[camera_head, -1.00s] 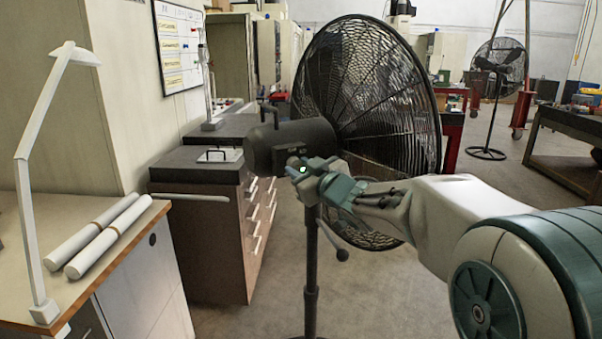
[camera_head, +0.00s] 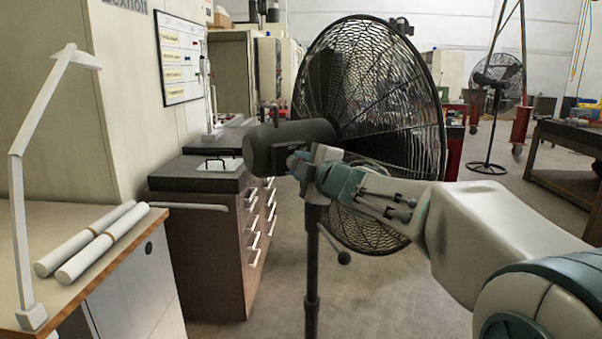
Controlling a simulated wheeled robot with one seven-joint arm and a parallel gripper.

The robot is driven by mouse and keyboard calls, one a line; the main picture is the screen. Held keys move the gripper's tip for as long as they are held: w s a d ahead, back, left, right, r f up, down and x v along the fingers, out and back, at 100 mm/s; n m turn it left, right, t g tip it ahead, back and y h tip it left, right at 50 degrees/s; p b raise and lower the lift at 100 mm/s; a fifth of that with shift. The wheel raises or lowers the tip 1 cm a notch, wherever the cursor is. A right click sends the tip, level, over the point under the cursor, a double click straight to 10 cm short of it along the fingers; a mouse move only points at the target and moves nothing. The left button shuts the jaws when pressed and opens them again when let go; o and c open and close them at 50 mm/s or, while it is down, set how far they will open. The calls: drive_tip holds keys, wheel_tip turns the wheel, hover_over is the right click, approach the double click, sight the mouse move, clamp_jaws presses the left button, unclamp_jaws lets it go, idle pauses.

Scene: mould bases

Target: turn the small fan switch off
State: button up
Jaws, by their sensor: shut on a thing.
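A large black pedestal fan (camera_head: 368,85) stands in the middle, its wire cage facing away to the right. Its dark motor housing (camera_head: 268,148) points to the left, on a black pole (camera_head: 311,260). My gripper (camera_head: 297,165) is at the lower right side of the housing, touching or very near it. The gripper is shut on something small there. The fan switch is hidden behind the gripper and cannot be made out. My arm reaches in from the right.
A wooden bench (camera_head: 75,240) with two white rolls (camera_head: 100,238) and a white lamp (camera_head: 30,170) is at the left. A drawer cabinet (camera_head: 215,250) stands behind the fan pole. A second fan (camera_head: 497,80) is far back right.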

drive_tip(key=n+b, duration=0.2)
drive_tip(key=n, duration=0.2)
drive_tip(key=shift+n+h, duration=0.3)
drive_tip(key=shift+n, duration=0.4)
drive_tip(key=o, duration=1)
drive_tip(key=shift+c, duration=0.2)
drive_tip(key=f+v, duration=0.1)
drive_tip(key=v, duration=1.2)
drive_tip(key=shift+s+d+r+p, duration=0.2)
drive_tip(key=shift+s+r+p, duration=0.1)
drive_tip(key=shift+s+r, duration=0.15)
drive_tip(key=shift+w, duration=0.1)
